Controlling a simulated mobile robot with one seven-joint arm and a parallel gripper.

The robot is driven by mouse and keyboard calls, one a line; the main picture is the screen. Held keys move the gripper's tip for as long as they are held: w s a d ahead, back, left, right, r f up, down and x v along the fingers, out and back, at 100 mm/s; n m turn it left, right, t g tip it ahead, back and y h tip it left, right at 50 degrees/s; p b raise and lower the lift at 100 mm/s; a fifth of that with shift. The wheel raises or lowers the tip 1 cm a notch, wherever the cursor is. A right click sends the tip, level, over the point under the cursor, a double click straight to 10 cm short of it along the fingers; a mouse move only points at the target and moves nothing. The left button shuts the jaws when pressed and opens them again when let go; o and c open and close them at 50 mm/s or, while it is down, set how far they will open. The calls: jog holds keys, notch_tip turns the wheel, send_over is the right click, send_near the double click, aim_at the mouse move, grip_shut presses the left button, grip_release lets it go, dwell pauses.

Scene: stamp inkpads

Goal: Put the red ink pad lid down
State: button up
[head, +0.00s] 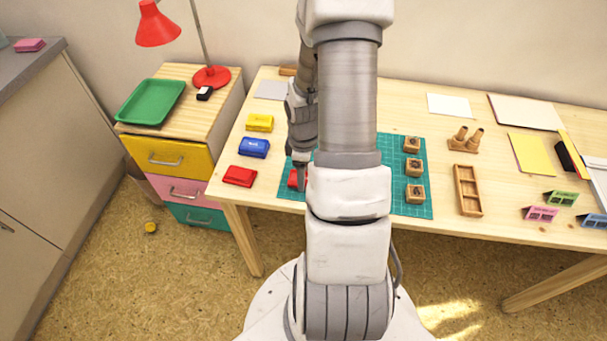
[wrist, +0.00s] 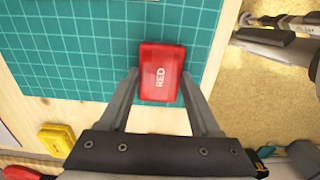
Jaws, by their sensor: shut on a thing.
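My gripper (head: 298,184) is low over the left part of the green cutting mat (head: 408,210), partly hidden by my arm in the head view. In the wrist view its two fingers (wrist: 160,78) are shut on the sides of the red lid (wrist: 161,60), which bears the word RED. The lid also shows as a small red patch (head: 292,178) in the head view. Whether it touches the mat or is just above it, I cannot tell. A red ink pad (head: 240,176) lies on the bare wood left of the mat.
A blue pad (head: 254,148) and a yellow pad (head: 260,122) lie behind the red pad. Wooden stamps (head: 415,168) stand along the mat's right side. A wooden tray (head: 468,190) lies further right. The mat's middle is largely hidden by my arm.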

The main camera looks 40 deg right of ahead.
jog(key=shift+f, duration=0.2)
jog(key=o, duration=1.3)
jog(key=shift+r, duration=0.1)
jog(key=shift+r, duration=0.1)
notch_tip(320, 180, up, 12)
jog(key=p, duration=0.3)
